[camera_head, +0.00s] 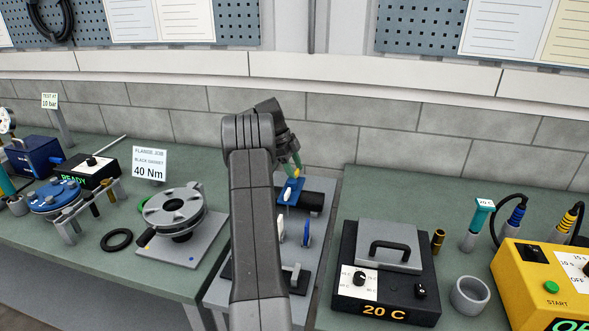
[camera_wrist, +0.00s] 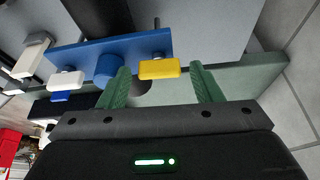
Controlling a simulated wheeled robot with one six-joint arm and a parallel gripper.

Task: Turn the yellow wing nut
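The yellow wing nut (camera_wrist: 160,69) sits on the edge of a blue plate (camera_wrist: 135,46) in the wrist view. My gripper (camera_wrist: 160,76) is open, with one green finger on each side of the nut. A gap shows between the nut and each finger, so it is not gripped. A white wing nut (camera_wrist: 66,80) is on the same plate, to the left, with a blue round knob (camera_wrist: 107,67) between the two nuts. In the head view, my gripper (camera_head: 291,168) is at the blue plate (camera_head: 290,197), and my arm hides part of the fixture.
In the head view, a flange (camera_head: 173,208) on a grey plate stands left of my arm. A dark 20 C box (camera_head: 385,310) with a handled lid stands right. A yellow unit (camera_head: 540,270) is at the far right. A brick wall is behind.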

